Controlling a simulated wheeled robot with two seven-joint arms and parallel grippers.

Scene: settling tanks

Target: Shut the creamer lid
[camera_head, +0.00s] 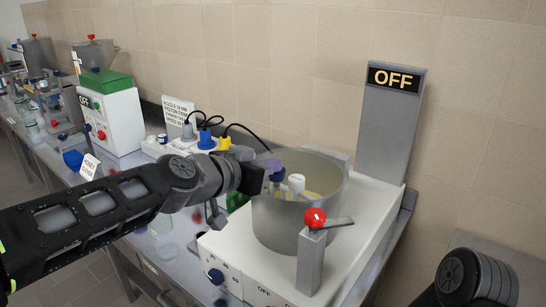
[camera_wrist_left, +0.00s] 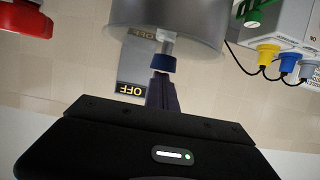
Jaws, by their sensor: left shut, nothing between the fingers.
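The creamer appears to be the open grey metal pot (camera_head: 282,222) on a white base. Pale yellow contents show inside it, and a white-topped grey post (camera_head: 296,184) stands there. I cannot clearly make out a lid; a short grey piece (camera_head: 326,153) shows at the back rim. My left gripper (camera_head: 272,167), with purple fingers, is shut and empty at the pot's left rim. In the left wrist view, its fingers (camera_wrist_left: 161,88) point toward a blue knob (camera_wrist_left: 163,64) below the upside-down pot (camera_wrist_left: 165,22); contact is unclear. My right gripper is out of view.
A grey upright panel marked OFF (camera_head: 390,125) stands behind the pot. A red-topped lever post (camera_head: 311,258) stands in front. Coloured plugs with cables (camera_head: 206,138) and a white machine (camera_head: 112,120) are to the left. The tiled wall (camera_head: 285,65) closes the back.

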